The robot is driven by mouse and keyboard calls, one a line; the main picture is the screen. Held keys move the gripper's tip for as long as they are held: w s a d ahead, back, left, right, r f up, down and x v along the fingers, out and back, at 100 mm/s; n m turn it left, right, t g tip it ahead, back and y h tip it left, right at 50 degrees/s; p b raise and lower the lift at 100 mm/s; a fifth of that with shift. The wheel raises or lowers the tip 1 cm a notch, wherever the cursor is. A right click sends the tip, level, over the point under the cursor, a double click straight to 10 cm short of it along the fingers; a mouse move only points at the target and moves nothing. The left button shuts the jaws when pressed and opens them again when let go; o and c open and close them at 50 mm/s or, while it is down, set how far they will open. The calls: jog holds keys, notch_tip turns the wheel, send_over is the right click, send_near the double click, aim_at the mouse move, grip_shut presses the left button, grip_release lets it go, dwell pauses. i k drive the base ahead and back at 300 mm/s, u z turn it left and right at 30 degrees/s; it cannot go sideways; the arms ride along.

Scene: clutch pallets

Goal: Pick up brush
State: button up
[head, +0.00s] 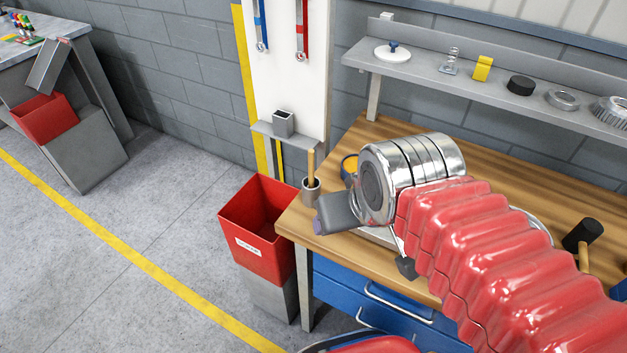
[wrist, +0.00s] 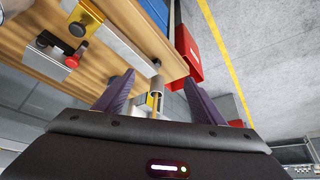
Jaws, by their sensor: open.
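The brush (head: 311,163) shows as a light wooden handle standing upright in a small grey cup (head: 311,190) at the left corner of the wooden workbench. Its lower end is hidden inside the cup. My gripper (head: 319,224) is just in front of the cup and to its lower right in the head view, pointing left. In the wrist view my gripper (wrist: 159,77) has its two dark purple fingers spread wide. The cup (wrist: 157,86) appears between them, farther off, with nothing visibly held.
A red bin (head: 258,222) stands left of the workbench (head: 340,245), below the corner. A small shelf (head: 278,131) with a grey box is behind it. A black-headed mallet (head: 582,237) lies at the right.

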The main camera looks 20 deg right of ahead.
aim_at(311, 152)
jog(key=k, duration=1.35)
jog(key=u, duration=0.1)
jog(key=i, duration=0.65)
jog(key=u, duration=0.75)
jog(key=i, duration=1.35)
jog(key=u, duration=0.35)
